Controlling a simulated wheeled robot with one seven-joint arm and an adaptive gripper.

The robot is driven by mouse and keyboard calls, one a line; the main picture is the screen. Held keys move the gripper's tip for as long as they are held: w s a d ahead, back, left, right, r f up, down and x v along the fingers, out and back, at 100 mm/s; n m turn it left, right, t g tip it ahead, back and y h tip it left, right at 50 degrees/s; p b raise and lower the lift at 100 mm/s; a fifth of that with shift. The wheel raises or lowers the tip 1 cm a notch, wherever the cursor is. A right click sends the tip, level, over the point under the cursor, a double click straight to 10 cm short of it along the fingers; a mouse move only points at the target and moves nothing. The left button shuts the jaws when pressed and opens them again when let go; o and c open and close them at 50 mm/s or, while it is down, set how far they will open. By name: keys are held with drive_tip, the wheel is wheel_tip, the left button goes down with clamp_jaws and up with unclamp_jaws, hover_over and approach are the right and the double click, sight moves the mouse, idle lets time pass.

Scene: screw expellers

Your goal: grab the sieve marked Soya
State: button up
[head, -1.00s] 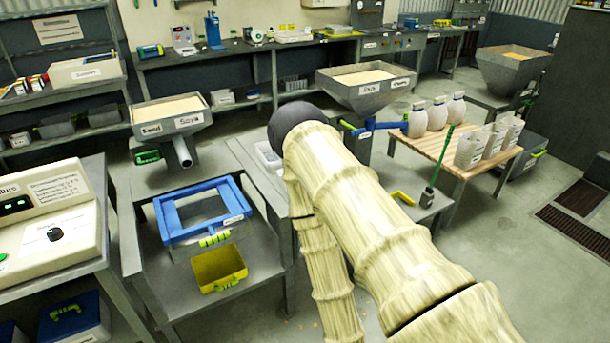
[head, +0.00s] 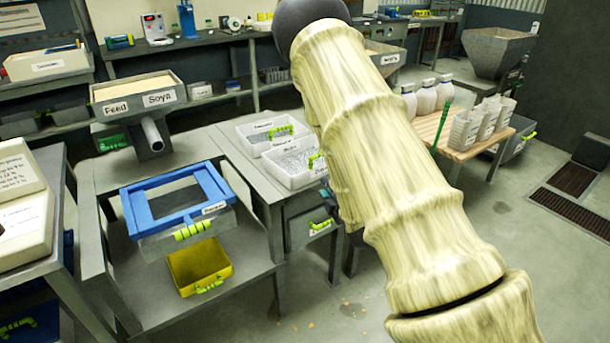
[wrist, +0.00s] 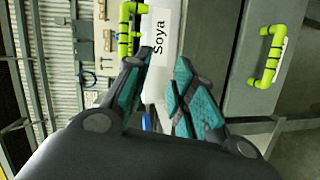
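In the wrist view a white label reading Soya (wrist: 158,35) sits on a pale front, with a yellow-green handle (wrist: 127,30) beside it. This appears to be the nearer of two white trays in the head view (head: 292,178), whose own label I cannot read there. My gripper (wrist: 165,68) is open, with teal-padded fingers spread and nothing between them. The label lies just beyond the fingertips, and the handle is past the left finger. In the head view my arm covers the right end of the nearer tray and most of my gripper.
A second white tray (head: 256,140) stands behind the nearer one. A grey drawer with a green handle (head: 320,226) is below; its handle also shows in the wrist view (wrist: 272,55). A blue frame (head: 145,215) and yellow bin (head: 200,268) are left. A hopper (head: 125,90) reads Feed and Soya.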

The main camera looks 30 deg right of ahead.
drive_tip(key=shift+w+d+r+n+t, duration=0.35)
drive_tip(key=shift+w+d+r, duration=0.4)
drive_tip(key=shift+w, duration=1.3)
drive_tip(key=shift+w+d+r+n+t, duration=0.3)
drive_tip(key=shift+w+d+r, duration=0.4)
drive_tip(key=shift+w, duration=1.4)
drive_tip(key=shift+w+d+r+n+t, duration=0.3)
drive_tip(key=shift+w+d+r, duration=0.45)
drive_tip(key=shift+w, duration=1.3)
drive_tip(key=shift+a, duration=0.1)
drive_tip(key=shift+r, duration=0.1)
clamp_jaws()
